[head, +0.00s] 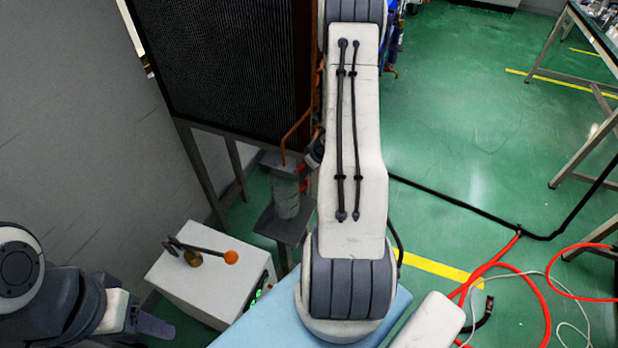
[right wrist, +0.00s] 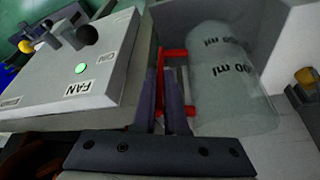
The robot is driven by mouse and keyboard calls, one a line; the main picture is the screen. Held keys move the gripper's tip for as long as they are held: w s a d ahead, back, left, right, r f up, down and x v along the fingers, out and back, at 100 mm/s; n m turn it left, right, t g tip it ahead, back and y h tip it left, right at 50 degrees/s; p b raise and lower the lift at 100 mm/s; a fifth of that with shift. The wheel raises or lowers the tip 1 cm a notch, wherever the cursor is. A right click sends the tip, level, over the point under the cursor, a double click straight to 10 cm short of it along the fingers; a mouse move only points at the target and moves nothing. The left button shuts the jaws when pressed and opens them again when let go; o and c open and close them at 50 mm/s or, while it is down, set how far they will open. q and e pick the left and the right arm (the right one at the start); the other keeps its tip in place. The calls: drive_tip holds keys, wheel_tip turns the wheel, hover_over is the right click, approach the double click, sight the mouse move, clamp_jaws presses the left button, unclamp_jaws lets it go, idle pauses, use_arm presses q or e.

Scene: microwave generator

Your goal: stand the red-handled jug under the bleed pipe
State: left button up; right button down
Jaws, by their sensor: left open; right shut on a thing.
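The clear jug (head: 286,200) with black ml marks is in the head view, left of my right arm. It looks upright, over a small grey stand (head: 267,222); I cannot tell whether its base touches it. The copper bleed pipe (head: 288,132) comes down just above the jug's mouth. In the right wrist view the jug (right wrist: 238,92) fills the right side, and my right gripper (right wrist: 168,100) is shut on its red handle (right wrist: 188,112). In the head view my right arm largely hides this gripper. My left gripper (head: 150,326) is open and empty at lower left.
A white box (head: 200,275) with an orange-knobbed lever stands in front of the stand. A grey panel (right wrist: 85,75) marked FAN is close to the right gripper. A large dark grille (head: 235,70) rises behind. Hoses and cables (head: 500,265) lie on the green floor at right.

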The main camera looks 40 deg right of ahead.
wheel_tip(320, 180, down, 3)
drive_tip(key=shift+r+b, duration=0.1)
drive_tip(key=shift+b, duration=0.45)
drive_tip(key=c, duration=1)
unclamp_jaws()
use_arm(q)
drive_tip(key=shift+f, duration=0.9)
use_arm(e)
drive_tip(key=shift+o, duration=0.2)
use_arm(q)
wheel_tip(320, 180, up, 6)
drive_tip(key=p, duration=0.6)
drive_tip(key=shift+r, duration=0.2)
use_arm(e)
drive_tip(key=v, duration=1.2)
drive_tip(key=shift+r, duration=0.2)
